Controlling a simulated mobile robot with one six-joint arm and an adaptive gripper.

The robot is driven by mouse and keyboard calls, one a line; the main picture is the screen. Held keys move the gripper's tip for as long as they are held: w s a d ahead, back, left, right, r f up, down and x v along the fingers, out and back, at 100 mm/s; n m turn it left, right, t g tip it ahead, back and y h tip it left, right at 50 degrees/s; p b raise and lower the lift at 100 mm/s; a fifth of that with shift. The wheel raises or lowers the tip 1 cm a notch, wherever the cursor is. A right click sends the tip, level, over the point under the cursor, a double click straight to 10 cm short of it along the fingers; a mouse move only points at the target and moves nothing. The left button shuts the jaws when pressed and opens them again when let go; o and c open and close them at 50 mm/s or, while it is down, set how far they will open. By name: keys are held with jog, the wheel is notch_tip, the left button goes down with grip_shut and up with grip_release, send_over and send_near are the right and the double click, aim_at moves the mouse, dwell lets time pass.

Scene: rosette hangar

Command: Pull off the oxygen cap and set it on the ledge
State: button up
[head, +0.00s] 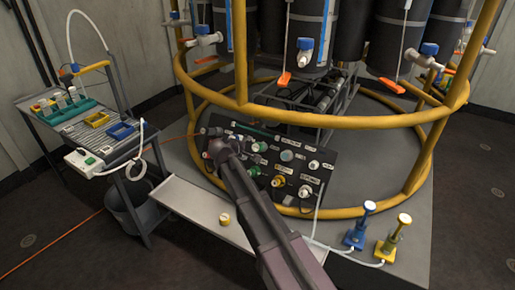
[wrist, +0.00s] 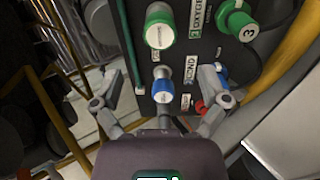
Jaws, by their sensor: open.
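The dark panel (head: 317,152) carries several fittings and labels. In the wrist view, a label reading OXYGEN (wrist: 199,14) stands between a pale-topped fitting with a green collar (wrist: 160,27) and a green knob (wrist: 238,22) with a "3" tag. I cannot tell for certain which is the oxygen cap. My gripper (wrist: 163,103) is open, its fingers spread either side of a blue-and-white fitting (wrist: 163,86), with no visible contact. The green-collared fitting is beyond the fingertips. In the head view, my arm hides part of the panel. The pale ledge (head: 190,203) lies below the panel.
A small cream-and-yellow cap (head: 225,219) stands on the ledge; the ledge left of it is clear. A yellow rail (head: 340,122) curves around the panel. A cart with trays (head: 92,120) stands left. Blue (head: 357,232) and yellow (head: 392,240) hose fittings stand at the right.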

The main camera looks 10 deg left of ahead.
aim_at(256, 147)
jog(key=shift+b+x, duration=2.15)
jog(key=shift+x, duration=2)
grip_shut()
jog(key=shift+s, duration=0.2)
jog(key=shift+s+a+r+p, duration=0.2)
jog(key=shift+s+r+p, duration=0.15)
jog(key=shift+s+p, duration=0.1)
jog(key=shift+p+v, duration=0.5)
jog(key=shift+v, duration=0.4)
jog(key=shift+p+v, duration=0.55)
jog(key=shift+v, duration=0.5)
